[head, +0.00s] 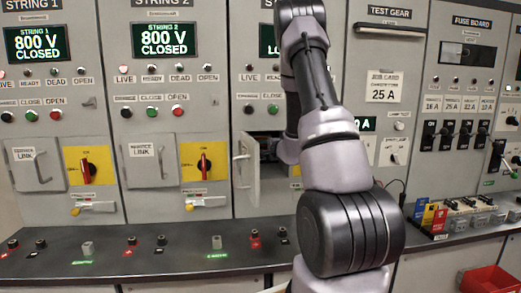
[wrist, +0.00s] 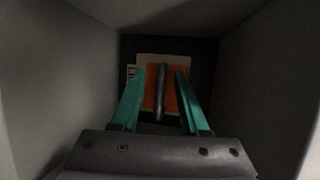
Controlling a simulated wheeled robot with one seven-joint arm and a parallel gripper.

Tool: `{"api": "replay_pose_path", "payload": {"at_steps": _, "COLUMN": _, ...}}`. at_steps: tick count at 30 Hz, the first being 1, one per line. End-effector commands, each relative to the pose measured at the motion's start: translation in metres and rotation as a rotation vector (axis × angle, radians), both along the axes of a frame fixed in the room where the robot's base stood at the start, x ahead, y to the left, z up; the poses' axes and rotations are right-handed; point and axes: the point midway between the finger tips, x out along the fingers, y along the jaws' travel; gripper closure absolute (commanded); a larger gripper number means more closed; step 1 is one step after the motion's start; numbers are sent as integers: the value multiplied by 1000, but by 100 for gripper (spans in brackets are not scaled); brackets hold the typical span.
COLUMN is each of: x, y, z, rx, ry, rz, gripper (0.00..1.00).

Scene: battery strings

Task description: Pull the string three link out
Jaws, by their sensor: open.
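The string three link is an orange-red block (wrist: 171,84) with a dark upright handle (wrist: 161,97) on its front. It sits at the back of a grey-walled recess in the wrist view. My gripper (wrist: 161,73) is inside the recess with its teal fingers open. One finger is on each side of the handle, with a visible gap to it. I cannot tell how deep the fingertips reach relative to the handle. In the head view the compartment door (head: 246,170) under string three stands open. My arm hides my gripper, the link and much of the string three panel.
The grey recess walls (wrist: 55,75) close in on both sides of my gripper. String one (head: 34,42) and string two (head: 163,39) displays read 800 V closed. A dark counter (head: 330,240) runs below the panels. A red bin (head: 488,280) stands at lower right.

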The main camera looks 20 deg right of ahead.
Motion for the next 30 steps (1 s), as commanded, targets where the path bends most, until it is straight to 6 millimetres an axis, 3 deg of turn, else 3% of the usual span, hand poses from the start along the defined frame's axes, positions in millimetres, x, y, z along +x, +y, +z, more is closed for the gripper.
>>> {"api": "replay_pose_path", "payload": {"at_steps": 6, "x": 0, "y": 0, "z": 0, "rx": 0, "ry": 0, "rz": 0, "gripper": 55}}
{"api": "replay_pose_path", "payload": {"at_steps": 7, "x": 0, "y": 0, "z": 0, "rx": 0, "ry": 0, "rz": 0, "gripper": 59}}
{"api": "replay_pose_path", "payload": {"at_steps": 10, "x": 0, "y": 0, "z": 0, "rx": 0, "ry": 0, "rz": 0, "gripper": 97}}
{"api": "replay_pose_path", "payload": {"at_steps": 11, "x": 0, "y": 0, "z": 0, "rx": 0, "ry": 0, "rz": 0, "gripper": 100}}
{"api": "replay_pose_path", "payload": {"at_steps": 30, "x": 0, "y": 0, "z": 0, "rx": 0, "ry": 1, "rz": 0, "gripper": 100}}
